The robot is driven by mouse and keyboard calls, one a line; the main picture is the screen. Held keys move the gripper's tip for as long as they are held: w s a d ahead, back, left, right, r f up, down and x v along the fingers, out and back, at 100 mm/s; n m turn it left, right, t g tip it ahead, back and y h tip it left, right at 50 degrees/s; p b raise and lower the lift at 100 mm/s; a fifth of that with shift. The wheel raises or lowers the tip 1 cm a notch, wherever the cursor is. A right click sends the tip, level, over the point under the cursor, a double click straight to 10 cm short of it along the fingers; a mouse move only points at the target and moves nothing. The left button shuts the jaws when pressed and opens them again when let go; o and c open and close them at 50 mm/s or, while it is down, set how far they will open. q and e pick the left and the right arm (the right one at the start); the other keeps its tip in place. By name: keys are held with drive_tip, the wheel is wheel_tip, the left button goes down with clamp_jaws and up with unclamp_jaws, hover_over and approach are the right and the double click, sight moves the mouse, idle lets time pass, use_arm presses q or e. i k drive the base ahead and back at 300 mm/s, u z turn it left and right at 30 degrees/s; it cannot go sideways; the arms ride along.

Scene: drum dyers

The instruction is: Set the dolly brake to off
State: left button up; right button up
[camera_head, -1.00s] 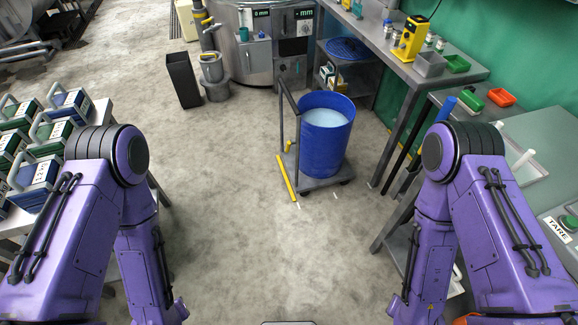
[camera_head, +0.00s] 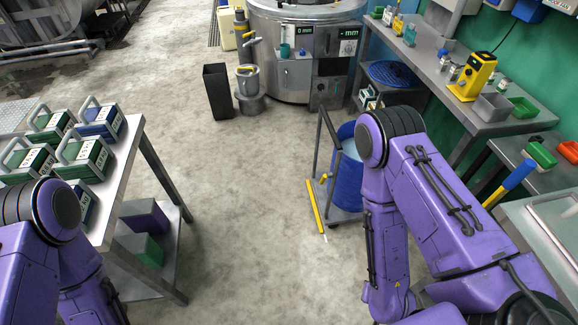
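The dolly (camera_head: 346,214) stands on the floor right of centre, with a grey upright handle frame at its left side. A blue drum (camera_head: 347,184) with pale liquid sits on it, partly hidden behind my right arm. A small yellow part (camera_head: 323,178) shows low by the handle; it may be the brake, but its setting is too small to read. A long yellow bar (camera_head: 316,206) runs along the floor-level left side of the dolly. Neither gripper is in view; only my purple arm links show, at lower left and right, apart from the dolly.
A table (camera_head: 131,165) with several labelled cans stands at left. A steel vat (camera_head: 305,45) is at the back, with a black bin (camera_head: 218,92) beside it. A bench (camera_head: 515,118) lines the right wall. The middle floor is clear.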

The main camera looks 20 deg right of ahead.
sight(328, 175)
drive_tip(key=u, duration=0.1)
drive_tip(key=i, duration=0.9)
drive_tip(key=z, duration=0.7)
drive_tip(key=i, duration=0.45)
drive_tip(key=z, duration=0.3)
